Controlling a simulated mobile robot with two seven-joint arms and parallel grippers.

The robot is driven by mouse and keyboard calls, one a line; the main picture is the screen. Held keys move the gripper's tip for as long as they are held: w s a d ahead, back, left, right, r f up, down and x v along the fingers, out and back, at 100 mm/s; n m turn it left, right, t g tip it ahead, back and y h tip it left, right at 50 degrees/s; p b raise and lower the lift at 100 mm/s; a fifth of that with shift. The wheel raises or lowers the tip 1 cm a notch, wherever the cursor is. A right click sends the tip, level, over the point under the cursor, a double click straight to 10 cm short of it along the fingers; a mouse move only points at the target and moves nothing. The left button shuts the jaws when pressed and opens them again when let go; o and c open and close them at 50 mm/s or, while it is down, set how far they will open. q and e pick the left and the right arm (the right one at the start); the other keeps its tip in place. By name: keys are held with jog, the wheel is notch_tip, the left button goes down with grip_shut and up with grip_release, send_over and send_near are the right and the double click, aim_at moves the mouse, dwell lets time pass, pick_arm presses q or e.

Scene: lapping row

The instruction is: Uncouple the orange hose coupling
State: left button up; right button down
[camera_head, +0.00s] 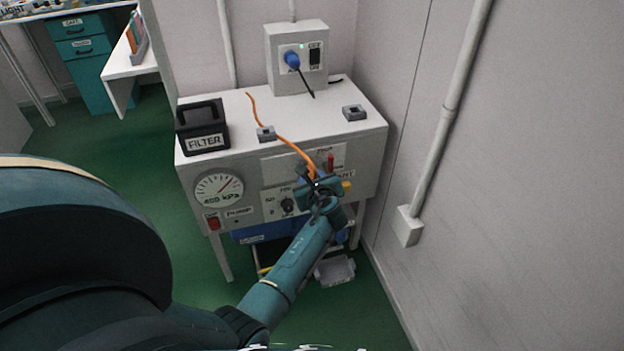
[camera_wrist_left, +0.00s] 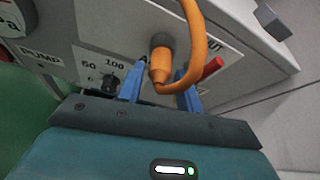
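The orange hose coupling (camera_wrist_left: 160,66) sits at a round grey port on the white panel in the left wrist view. The orange hose (camera_wrist_left: 200,45) loops over from it; in the head view the hose (camera_head: 290,145) runs across the bench top. My left gripper (camera_head: 322,182) is at the panel front and hides the coupling in the head view. In the wrist view my left gripper (camera_wrist_left: 163,86) has its blue fingers apart, one on either side of the coupling. The left finger looks very near it; contact cannot be told. My right gripper is not in view.
A red lever (camera_wrist_left: 212,68) stands just right of the coupling, and a black selector knob (camera_wrist_left: 108,80) is to its left. The bench carries a black filter box (camera_head: 202,126) and small grey clips. A wall pipe (camera_head: 448,120) runs at right.

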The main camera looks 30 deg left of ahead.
pick_arm(q)
jog(key=c, duration=0.7)
jog(key=shift+s+d, duration=0.35)
jog(key=shift+d, duration=0.05)
jog(key=shift+p, duration=0.3)
